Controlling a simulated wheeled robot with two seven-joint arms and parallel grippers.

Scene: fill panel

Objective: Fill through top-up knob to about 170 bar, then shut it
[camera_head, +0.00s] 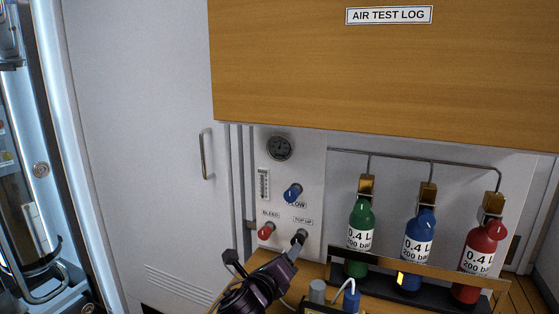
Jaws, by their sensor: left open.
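The white fill panel (312,185) stands ahead, with a round dark gauge (280,148) near its top; its needle is too small to read. The top-up knob (302,234) is at the panel's lower right, under the "TOP UP" label, and is partly covered by a finger of my left gripper. My left gripper (265,252) is open at the foot of the panel, one finger at the top-up knob and the other out to the left. I cannot tell whether it touches the knob. My right gripper is not in view.
A red bleed knob (266,231) sits left of the top-up knob, and a blue flow knob (293,192) above. Green (358,218), blue (417,254) and red (482,240) bottles stand in a rack at right. A grey cylinder (317,291) stands on the wooden top. A cabinet (385,75) overhangs.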

